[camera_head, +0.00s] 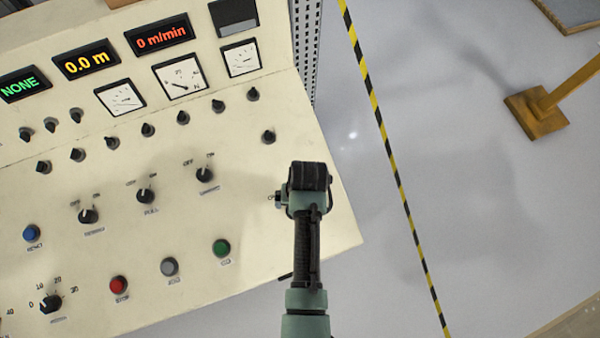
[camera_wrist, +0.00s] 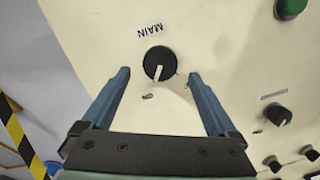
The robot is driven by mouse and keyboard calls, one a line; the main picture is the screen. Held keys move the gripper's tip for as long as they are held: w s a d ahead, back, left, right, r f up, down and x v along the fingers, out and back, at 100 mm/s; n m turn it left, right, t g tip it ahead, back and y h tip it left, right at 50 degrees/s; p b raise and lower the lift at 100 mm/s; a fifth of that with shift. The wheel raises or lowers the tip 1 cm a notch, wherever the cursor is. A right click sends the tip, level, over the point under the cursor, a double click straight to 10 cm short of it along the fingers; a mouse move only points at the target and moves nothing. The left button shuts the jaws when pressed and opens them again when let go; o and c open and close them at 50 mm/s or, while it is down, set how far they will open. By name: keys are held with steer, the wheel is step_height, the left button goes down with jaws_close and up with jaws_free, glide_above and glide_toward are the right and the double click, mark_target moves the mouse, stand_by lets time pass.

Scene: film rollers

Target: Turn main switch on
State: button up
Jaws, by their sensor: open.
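The main switch (camera_wrist: 158,64) is a round black knob with a white pointer, under an upside-down MAIN label (camera_wrist: 150,31) in the wrist view. Its pointer points down in that picture, a little right of the ON label (camera_wrist: 147,97). Any OFF label is not readable, perhaps hidden by the right finger. My gripper (camera_wrist: 160,76) is open, with one blue finger on each side of the knob and a gap to both. In the head view my gripper (camera_head: 308,180) is over the right part of the panel and hides the switch. I cannot tell the fingertips' height above the panel.
The cream control panel (camera_head: 240,275) carries several other knobs, a green button (camera_head: 221,248), a red button (camera_head: 118,285) and displays. The green button (camera_wrist: 291,8) and a neighbouring knob (camera_wrist: 277,116) also show in the wrist view. Open floor with a striped line (camera_head: 385,140) lies right.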

step_height(320, 180, up, 10)
steer(key=shift+s+d+f+b, duration=0.25)
steer(key=shift+s+d+b, duration=0.05)
steer(key=shift+d+b, duration=0.15)
stand_by(0.3)
